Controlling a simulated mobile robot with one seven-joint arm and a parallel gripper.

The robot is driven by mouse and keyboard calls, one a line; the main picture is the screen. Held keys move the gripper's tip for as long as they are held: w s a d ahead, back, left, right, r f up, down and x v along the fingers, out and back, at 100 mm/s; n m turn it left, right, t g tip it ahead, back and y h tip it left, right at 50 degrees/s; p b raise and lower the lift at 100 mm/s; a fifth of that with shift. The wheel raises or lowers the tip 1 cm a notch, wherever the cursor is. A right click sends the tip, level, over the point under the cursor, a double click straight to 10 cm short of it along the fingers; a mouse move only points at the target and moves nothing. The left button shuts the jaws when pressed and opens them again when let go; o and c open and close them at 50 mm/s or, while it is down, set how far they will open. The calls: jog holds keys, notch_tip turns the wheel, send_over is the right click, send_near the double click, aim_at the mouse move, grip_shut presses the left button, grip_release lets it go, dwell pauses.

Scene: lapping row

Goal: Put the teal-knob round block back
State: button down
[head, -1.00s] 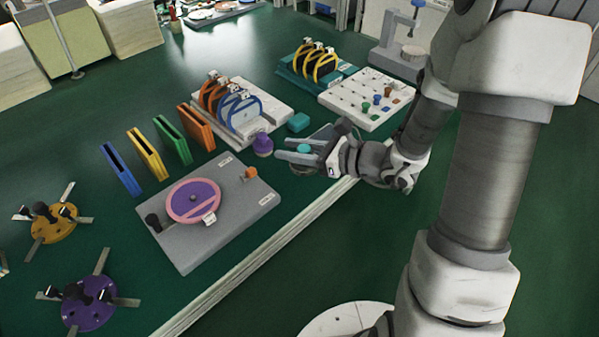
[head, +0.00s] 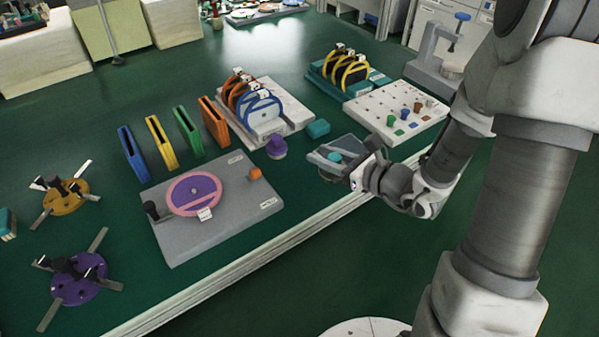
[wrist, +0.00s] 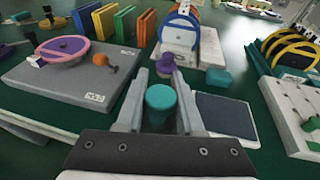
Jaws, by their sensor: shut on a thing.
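The teal-knob round block (wrist: 160,98) is between the two grey fingers of my gripper (wrist: 162,80) in the wrist view. Its round teal top shows; its lower part is mostly hidden by the fingers and palm. In the head view the teal knob (head: 333,157) shows between the fingers of my gripper (head: 330,157), near the table's front edge. My gripper is shut on it. Whether the block touches the table I cannot tell. A purple-knob round block (head: 277,147) stands to the left of my gripper, just beyond the fingertips in the wrist view (wrist: 166,62).
A dark square pad (wrist: 226,115) lies right of my fingers in the wrist view. A teal box (head: 318,128) stands behind my gripper. A white peg board (head: 385,108) is to the right. A grey plate with a pink-rimmed disc (head: 215,223) is to the left.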

jog(key=b, duration=0.2)
send_over(295, 175)
notch_tip(295, 175, down, 5)
jog(key=shift+f, duration=0.2)
jog(key=shift+f+b, duration=0.6)
jog(key=shift+f, duration=1.35)
jog(key=shift+f, duration=0.15)
jog(key=c, duration=0.5)
grip_release()
jog(key=shift+c, duration=0.2)
